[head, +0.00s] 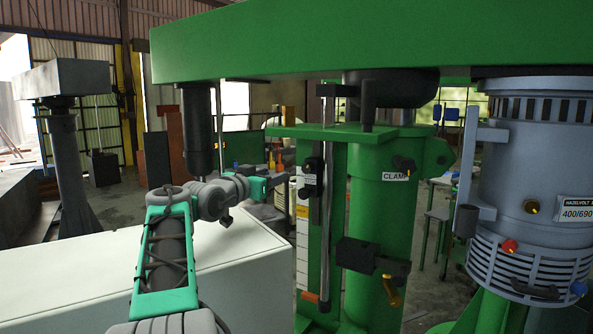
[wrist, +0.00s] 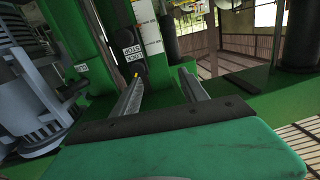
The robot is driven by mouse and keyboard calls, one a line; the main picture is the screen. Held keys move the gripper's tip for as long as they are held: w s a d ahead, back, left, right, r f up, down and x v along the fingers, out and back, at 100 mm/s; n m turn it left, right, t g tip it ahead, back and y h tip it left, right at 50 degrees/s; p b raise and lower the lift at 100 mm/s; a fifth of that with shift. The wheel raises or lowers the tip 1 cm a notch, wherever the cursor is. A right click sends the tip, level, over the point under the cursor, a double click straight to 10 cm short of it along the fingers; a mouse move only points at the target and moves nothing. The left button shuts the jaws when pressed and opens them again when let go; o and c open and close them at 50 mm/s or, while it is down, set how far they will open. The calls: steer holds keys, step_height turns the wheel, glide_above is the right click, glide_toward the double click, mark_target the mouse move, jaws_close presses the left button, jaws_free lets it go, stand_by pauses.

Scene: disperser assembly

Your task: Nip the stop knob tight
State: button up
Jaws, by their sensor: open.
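The stop is a black block (head: 312,180) on the upright rod of the green column, with a small pale label, in the head view. In the wrist view its "STOP LOCK" label (wrist: 133,54) shows tilted on dark material just beyond the fingers. My gripper (head: 283,181) is just left of the stop in the head view. In the wrist view my gripper (wrist: 160,73) is open, its two fingers apart, with a small yellow mark by the left fingertip. I cannot make out the knob clearly or tell whether a finger touches it.
A column marked CLAMP (head: 395,215) stands right of the rod, with a dark clamp block and orange-tipped handle (head: 392,291) lower down. A large green beam (head: 360,40) spans above. A grey motor (head: 540,150) is at right. A white cabinet (head: 80,280) lies below my arm.

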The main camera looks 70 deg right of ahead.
steer(key=m+g, duration=0.1)
steer(key=g, duration=0.1)
glide_toward(306, 168)
steer(key=d, duration=0.1)
steer(key=p+x, duration=0.3)
steer(key=x, duration=0.4)
steer(key=shift+s+d+r, duration=0.15)
steer(key=shift+s+r, duration=0.05)
steer(key=shift+s, duration=0.05)
steer(key=shift+d+f, duration=0.1)
steer(key=shift+d, duration=0.2)
jaws_close()
steer(key=shift+a, duration=0.1)
